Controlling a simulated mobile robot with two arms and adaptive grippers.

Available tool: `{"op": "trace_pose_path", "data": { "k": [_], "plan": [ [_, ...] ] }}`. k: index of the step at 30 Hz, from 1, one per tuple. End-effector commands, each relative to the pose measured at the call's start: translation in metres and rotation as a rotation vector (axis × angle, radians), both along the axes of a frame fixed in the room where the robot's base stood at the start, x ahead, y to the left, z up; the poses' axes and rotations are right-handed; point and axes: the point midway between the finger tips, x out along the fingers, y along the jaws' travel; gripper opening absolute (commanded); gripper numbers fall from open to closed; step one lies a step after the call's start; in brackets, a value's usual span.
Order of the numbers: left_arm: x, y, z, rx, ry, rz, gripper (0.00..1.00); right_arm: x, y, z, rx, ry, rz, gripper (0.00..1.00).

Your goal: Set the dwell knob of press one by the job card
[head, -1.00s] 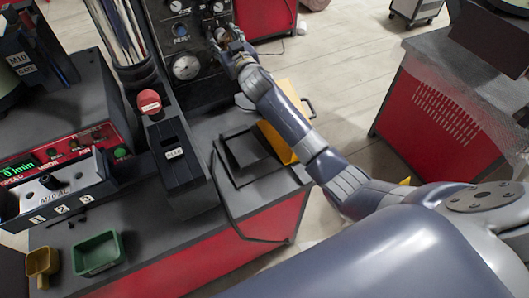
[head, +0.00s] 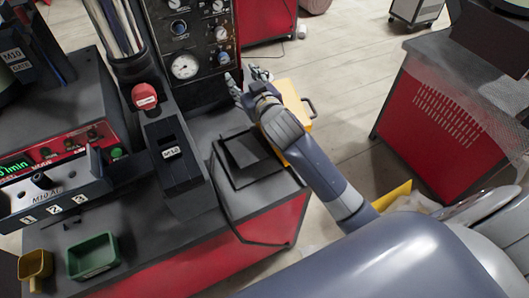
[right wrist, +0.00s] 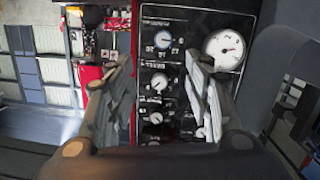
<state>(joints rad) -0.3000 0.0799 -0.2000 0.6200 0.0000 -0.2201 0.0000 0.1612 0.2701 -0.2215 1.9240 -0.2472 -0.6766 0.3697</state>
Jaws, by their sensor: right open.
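A black control panel (head: 203,40) of a press stands at the top middle of the head view, with a round white gauge and several small knobs and dials. A blue-ringed knob (head: 179,27) sits above the gauge, and a column of knobs (head: 223,57) runs down the right side. My right gripper (head: 247,74) is open and empty, apart from the panel to its lower right. In the right wrist view, the panel's knobs (right wrist: 157,84) show between the spread fingers. I cannot read the knob labels or pick out a job card. My left gripper is not in view.
A yellow box (head: 295,108) with a handle stands right beside my right forearm. A black tray (head: 250,158) lies on the bench, with a red-topped post (head: 144,97) to its left. Green (head: 92,256) and yellow (head: 35,265) bins sit lower left.

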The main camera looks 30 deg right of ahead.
Motion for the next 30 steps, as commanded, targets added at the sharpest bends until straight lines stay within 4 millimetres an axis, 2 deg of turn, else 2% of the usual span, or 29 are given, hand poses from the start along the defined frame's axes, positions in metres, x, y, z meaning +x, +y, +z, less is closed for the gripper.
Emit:
{"op": "trace_pose_path", "data": {
  "k": [6,18,30],
  "plan": [
    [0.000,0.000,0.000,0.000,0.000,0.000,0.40,-0.023,0.000,-0.038,0.004,0.106,-0.014,0.47],
    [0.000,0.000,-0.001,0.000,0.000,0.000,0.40,-0.072,0.001,-0.102,0.006,0.302,-0.030,0.47],
    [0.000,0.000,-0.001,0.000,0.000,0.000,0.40,-0.122,0.004,-0.150,0.007,0.474,-0.033,0.47]
  ]
}}
